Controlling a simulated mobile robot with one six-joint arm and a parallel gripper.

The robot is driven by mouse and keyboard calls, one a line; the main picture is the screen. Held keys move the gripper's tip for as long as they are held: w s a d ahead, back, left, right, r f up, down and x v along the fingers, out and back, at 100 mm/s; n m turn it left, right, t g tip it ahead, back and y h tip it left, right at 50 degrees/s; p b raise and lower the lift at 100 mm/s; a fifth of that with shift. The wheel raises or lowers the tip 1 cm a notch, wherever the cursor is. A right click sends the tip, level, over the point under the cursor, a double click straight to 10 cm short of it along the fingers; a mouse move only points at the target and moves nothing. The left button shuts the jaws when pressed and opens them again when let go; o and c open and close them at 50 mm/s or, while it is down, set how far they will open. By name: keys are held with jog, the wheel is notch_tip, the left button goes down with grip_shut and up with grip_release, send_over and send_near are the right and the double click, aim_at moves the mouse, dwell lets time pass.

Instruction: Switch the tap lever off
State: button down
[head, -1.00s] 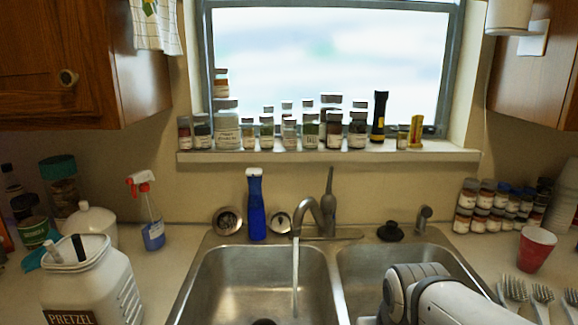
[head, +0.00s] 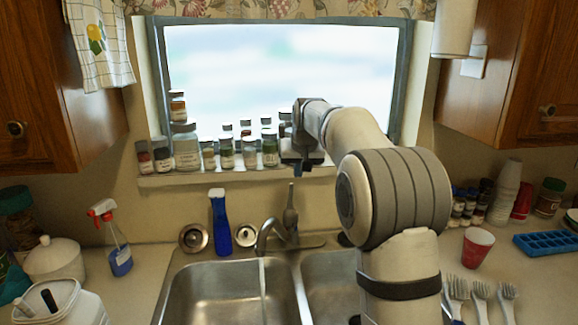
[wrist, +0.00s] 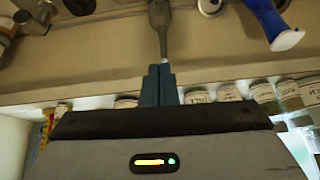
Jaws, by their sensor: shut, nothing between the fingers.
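The tap (head: 268,232) stands behind the sink with its curved spout over the left basin. A thin stream of water (head: 262,285) runs from it. The grey tap lever (head: 291,215) stands upright at the right of the spout. In the wrist view the lever (wrist: 160,28) points down toward my fingertips. My gripper (head: 302,167) is above the lever, in front of the window sill. In the wrist view my gripper (wrist: 159,68) is shut and empty, its tips appearing close to the lever's end; whether they touch I cannot tell.
Several jars (head: 187,150) line the window sill (head: 230,175) beside and behind my gripper. A blue bottle (head: 220,222) stands left of the tap. A spray bottle (head: 118,250) is farther left. A red cup (head: 477,247) and forks (head: 480,292) are on the right counter.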

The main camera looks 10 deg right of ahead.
send_near(293, 184)
jog(key=shift+t, duration=0.3)
jog(key=p+x, duration=0.1)
jog(key=x, duration=0.2)
jog(key=w+p+x, duration=0.1)
jog(key=x, duration=0.2)
jog(key=r+p+x, duration=0.1)
jog(key=x, duration=0.2)
jog(key=shift+w+a+f+p, duration=0.2)
jog(key=shift+w+p, duration=0.1)
jog(key=shift+w, duration=0.15)
jog(key=shift+s+f+b, duration=0.15)
jog(key=shift+b, duration=0.4)
